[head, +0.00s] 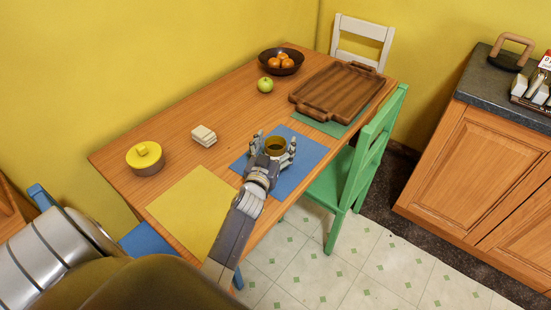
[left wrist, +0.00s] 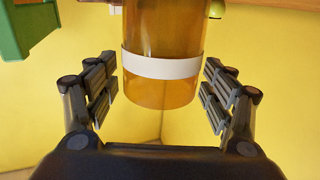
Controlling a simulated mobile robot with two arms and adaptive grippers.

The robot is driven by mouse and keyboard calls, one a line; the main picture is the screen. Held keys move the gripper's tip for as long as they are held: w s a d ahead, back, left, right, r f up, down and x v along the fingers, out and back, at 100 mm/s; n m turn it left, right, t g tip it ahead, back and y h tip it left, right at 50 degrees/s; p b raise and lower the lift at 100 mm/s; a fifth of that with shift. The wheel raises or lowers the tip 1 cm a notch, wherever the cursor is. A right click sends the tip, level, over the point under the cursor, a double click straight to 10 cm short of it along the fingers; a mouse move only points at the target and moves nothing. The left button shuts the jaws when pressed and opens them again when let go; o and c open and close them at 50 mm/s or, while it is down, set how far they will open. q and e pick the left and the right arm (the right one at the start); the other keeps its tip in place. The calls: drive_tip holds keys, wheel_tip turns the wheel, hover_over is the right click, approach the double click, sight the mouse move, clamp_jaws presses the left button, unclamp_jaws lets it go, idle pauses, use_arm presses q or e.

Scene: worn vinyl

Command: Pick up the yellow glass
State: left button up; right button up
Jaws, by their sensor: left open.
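The yellow glass (head: 275,146) stands on the blue placemat (head: 305,150) near the table's front edge. In the left wrist view it is a clear amber glass (left wrist: 164,88) with a white band around it. My left gripper (head: 274,150) is open, with one set of fingers on each side of the glass. In the left wrist view, gaps show between the glass and the fingers of the gripper (left wrist: 160,88). The arm hides part of the placemat. My right gripper is not in view.
A yellow placemat (head: 192,212) lies left of my arm. A green chair (head: 368,150) stands close at the right.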

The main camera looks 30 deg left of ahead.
use_arm(q)
drive_tip(key=c, duration=1.7)
drive_tip(key=shift+r, duration=0.1)
clamp_jaws()
drive_tip(key=shift+r, duration=0.1)
